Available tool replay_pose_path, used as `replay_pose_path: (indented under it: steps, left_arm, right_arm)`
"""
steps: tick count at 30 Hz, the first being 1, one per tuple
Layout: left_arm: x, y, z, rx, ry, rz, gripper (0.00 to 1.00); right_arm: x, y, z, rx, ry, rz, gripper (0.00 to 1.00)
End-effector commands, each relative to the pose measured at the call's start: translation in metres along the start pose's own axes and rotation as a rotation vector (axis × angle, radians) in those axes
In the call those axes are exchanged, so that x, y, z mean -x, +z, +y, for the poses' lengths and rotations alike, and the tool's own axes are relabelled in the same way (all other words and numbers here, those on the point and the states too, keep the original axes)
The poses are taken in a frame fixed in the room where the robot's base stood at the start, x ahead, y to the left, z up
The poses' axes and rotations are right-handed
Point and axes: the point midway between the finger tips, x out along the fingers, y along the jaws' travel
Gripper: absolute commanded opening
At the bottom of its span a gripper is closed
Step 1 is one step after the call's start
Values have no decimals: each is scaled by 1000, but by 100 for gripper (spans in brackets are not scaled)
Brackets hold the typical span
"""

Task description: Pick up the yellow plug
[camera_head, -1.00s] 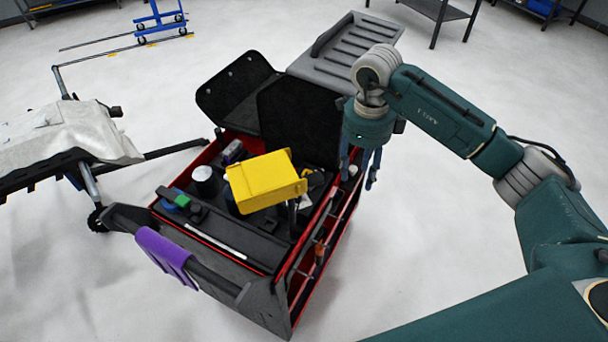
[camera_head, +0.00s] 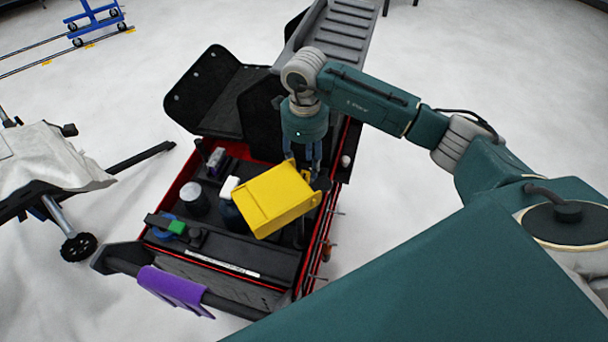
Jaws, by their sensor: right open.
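A yellow block-shaped piece (camera_head: 275,199) sits tilted on top of the black and red tool cart (camera_head: 232,257). It is the only large yellow thing there; I cannot tell for sure whether it is the plug itself or a bin. My right gripper (camera_head: 304,166) points down over the cart, just behind the yellow piece's far right corner. Its blue fingers are open, and the tips are partly hidden behind the yellow piece. I cannot tell whether they touch it. My left gripper is not in view.
The cart's top holds a white-lidded jar (camera_head: 194,198), a green piece (camera_head: 177,227) and other small items. Open black lid panels (camera_head: 215,95) stand behind. A purple cloth (camera_head: 175,289) hangs on the front handle. A cloth-covered stand (camera_head: 50,158) is at left.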

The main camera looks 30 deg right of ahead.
Motion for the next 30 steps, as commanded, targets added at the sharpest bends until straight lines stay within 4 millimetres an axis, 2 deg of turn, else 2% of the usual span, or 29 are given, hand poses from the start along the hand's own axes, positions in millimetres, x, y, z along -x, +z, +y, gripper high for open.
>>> replay_pose_path:
  steps: [2, 5, 9, 13, 16, 22, 27, 30]
  left_arm:
    - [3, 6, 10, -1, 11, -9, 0]
    - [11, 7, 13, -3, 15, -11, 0]
    - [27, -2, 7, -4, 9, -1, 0]
    - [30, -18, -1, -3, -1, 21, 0]
    - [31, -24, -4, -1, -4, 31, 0]
    - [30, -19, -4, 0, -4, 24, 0]
    - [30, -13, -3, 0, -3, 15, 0]
    - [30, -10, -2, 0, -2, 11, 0]
  right_arm:
    - [-4, 0, 1, 1, 1, 0, 42]
    - [-12, 0, 2, 0, 3, 2, 42]
    - [-31, -1, 4, 0, 4, 3, 42]
    - [-50, 0, 3, 0, 2, 0, 42]
    - [-56, 0, 3, 1, 0, 0, 42]
    - [-57, 0, 2, 2, -1, -1, 42]
    - [-57, 0, 2, 1, -2, -2, 8]
    - [-56, 1, 2, 1, -2, -3, 7]
